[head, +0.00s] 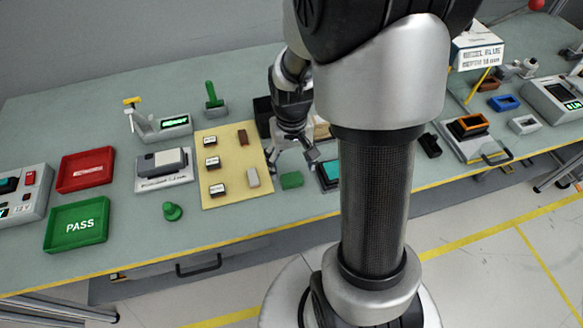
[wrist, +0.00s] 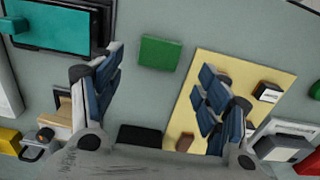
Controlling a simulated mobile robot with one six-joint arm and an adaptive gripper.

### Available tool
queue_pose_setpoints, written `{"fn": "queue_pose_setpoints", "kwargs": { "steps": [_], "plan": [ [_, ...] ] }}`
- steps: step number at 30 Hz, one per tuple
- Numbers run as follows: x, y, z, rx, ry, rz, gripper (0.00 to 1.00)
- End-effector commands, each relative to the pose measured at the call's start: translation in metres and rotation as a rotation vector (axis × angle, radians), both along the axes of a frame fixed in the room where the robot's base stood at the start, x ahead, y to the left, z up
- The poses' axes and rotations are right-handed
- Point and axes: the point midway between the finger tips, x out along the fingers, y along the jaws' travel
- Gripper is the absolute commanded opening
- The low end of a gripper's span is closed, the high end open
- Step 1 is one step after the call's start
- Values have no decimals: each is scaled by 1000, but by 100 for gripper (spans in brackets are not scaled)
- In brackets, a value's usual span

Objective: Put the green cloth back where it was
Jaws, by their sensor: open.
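The green cloth (head: 291,180) is a small flat folded rectangle lying on the table between the yellow mat and a dark tray with a teal top. It also shows in the wrist view (wrist: 160,52), at upper middle, unobstructed. My gripper (head: 292,160) hangs just behind the cloth in the head view, with its fingers spread and nothing between them. In the wrist view my gripper (wrist: 160,66) has one finger on each side of the cloth in the picture; no contact is visible. How high it is above the table is hard to tell.
The yellow mat (head: 239,136) holds several small parts. The teal-topped tray (head: 330,172) lies right of the cloth. A green knob (head: 172,211), a green PASS tray (head: 77,224) and a red tray (head: 86,169) stand left. My arm hides part of the table.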

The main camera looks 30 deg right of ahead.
Motion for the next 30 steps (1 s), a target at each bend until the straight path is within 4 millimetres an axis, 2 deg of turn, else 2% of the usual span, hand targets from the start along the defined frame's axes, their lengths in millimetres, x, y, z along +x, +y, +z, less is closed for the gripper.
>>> {"fn": "queue_pose_setpoints", "kwargs": {
  "steps": [1, 3, 6, 14, 17, 20, 24, 27, 30],
  "plan": [
    [1, 0, 16, -1, -5, 0, 69],
    [1, 0, 30, -1, -4, 0, 69],
    [1, 0, 45, -1, -3, 0, 69],
    [-1, 4, 72, -4, -15, 10, 69],
    [-8, 17, 96, -16, -54, 36, 69],
    [-22, 36, 131, -31, -116, 79, 69],
    [-54, 65, 174, -48, -211, 145, 69],
    [-80, 82, 196, -56, -276, 190, 69],
    [-104, 94, 208, -59, -331, 226, 69]
  ]
}}
